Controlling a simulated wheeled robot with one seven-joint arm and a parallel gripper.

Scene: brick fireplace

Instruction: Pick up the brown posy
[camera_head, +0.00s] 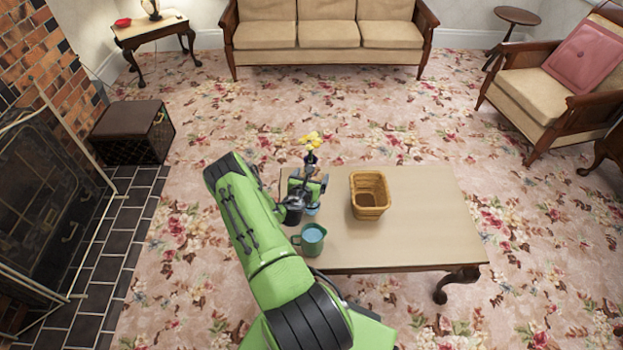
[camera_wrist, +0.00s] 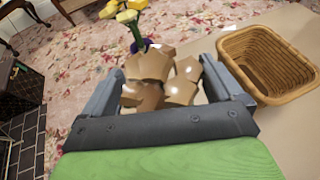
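The brown posy (camera_wrist: 160,80) is a cluster of blocky brown blooms in the wrist view. It lies between the two fingers of my gripper (camera_wrist: 165,88), which stand wide apart. I cannot tell whether either finger touches it, and its lower part is hidden behind the gripper's palm. In the head view my gripper (camera_head: 308,186) is over the left end of the table (camera_head: 425,225), and I cannot make out the brown blooms there. A light blue rim (camera_head: 312,210) shows under the gripper.
Yellow flowers (camera_head: 311,140) on a green stem stand in a dark vase just beyond my gripper. A wicker basket (camera_head: 370,208) stands to the right. A teal mug (camera_head: 310,240) stands near the table's front left. The table's right half is clear.

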